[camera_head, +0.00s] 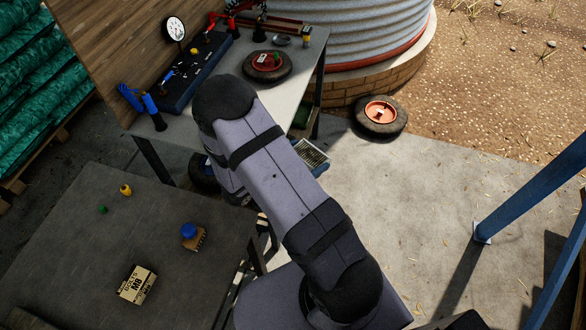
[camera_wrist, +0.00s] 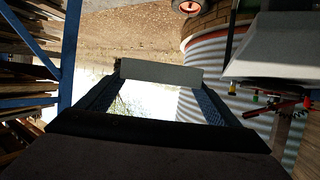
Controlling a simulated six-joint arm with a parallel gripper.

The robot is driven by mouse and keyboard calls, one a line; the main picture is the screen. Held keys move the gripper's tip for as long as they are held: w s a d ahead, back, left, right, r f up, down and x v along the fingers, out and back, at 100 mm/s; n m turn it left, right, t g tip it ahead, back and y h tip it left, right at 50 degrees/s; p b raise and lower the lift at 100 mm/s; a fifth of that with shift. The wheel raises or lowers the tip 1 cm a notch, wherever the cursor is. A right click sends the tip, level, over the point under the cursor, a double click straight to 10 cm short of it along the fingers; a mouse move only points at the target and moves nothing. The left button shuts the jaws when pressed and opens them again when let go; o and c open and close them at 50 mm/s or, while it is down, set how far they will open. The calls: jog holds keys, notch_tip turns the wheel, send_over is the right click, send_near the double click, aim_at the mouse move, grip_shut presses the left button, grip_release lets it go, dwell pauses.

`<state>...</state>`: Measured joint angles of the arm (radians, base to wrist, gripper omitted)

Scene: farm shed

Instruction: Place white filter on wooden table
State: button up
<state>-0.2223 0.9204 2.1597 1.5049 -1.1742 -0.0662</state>
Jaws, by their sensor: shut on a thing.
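The white filter (camera_head: 312,158) is a pale, grille-faced panel with a blue-grey edge, seen to the right of my arm. In the wrist view the filter (camera_wrist: 160,73) shows as a pale strip spanning my two fingertips. My gripper (camera_wrist: 160,80) is shut on it and holds it in the air. In the head view my arm hides most of the gripper. A dark-topped table (camera_head: 60,225), probably the wooden one, stands at lower left, apart from the filter. It bears a box, a blue-topped brush and two small yellow and green items.
A grey workbench (camera_head: 222,82) behind my arm carries a gauge (camera_head: 175,28), blue-handled tools (camera_head: 140,100) and a small wheel (camera_head: 267,66). Another wheel (camera_head: 381,115) lies on the floor by the corrugated tank (camera_head: 350,30). A blue post (camera_head: 525,195) stands at right. The dark table's left part is clear.

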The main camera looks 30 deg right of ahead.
jog(key=w+a+r+n+t+y, duration=0.1)
jog(key=w+r+n+t+y, duration=0.2)
jog(key=w, duration=0.9)
jog(key=w+a+r+n+t+y, duration=0.15)
jog(key=w+n+t, duration=0.3)
jog(key=w, duration=0.75)
jog(key=w+a+r+n+t+y, duration=0.25)
jog(key=w+a+n+y, duration=0.55)
jog(key=a, duration=0.5)
jog(key=s+a+f+n+g+y, duration=0.1)
jog(key=a+f+n+y, duration=0.1)
jog(key=a+y, duration=0.4)
jog(key=shift+s+a+f+n+g, duration=0.15)
jog(key=shift+a+f+n+g, duration=0.15)
jog(key=shift+a+n, duration=0.55)
jog(key=shift+a, duration=0.1)
